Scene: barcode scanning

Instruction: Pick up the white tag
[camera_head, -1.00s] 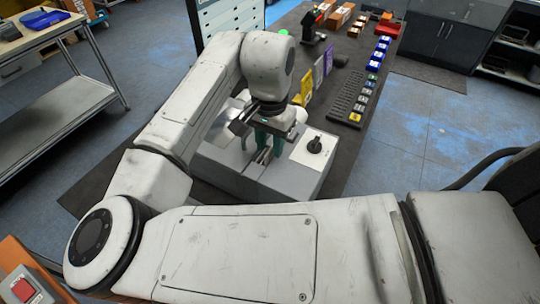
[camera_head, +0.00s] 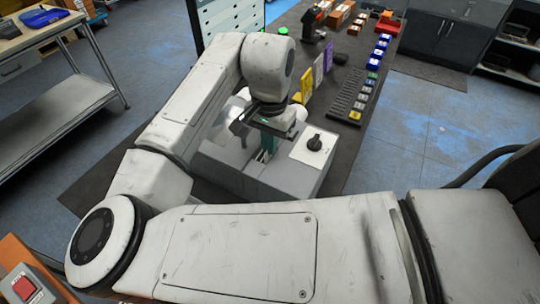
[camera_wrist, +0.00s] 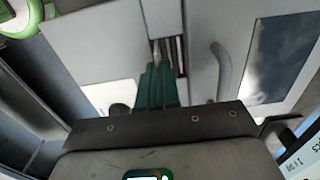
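My gripper (camera_head: 266,146) is over the grey and white machine (camera_head: 225,168) on the dark table. Its green fingers (camera_wrist: 157,72) point at a narrow slot (camera_wrist: 178,50) in the machine's top. The fingers are drawn together, side by side. A thin pale strip (camera_wrist: 157,50) shows just past the fingertips in the wrist view; I cannot tell whether it is the white tag or part of the slot, or whether the fingers grip it. No white tag can be clearly made out. A whitish-grey card (camera_head: 318,72) stands between a yellow and a purple card on the table.
A row of small coloured blocks (camera_head: 372,78) runs along the dark rack (camera_head: 347,96) at the right. A scanner on a stand (camera_head: 313,25) and cardboard boxes (camera_head: 340,14) are at the back.

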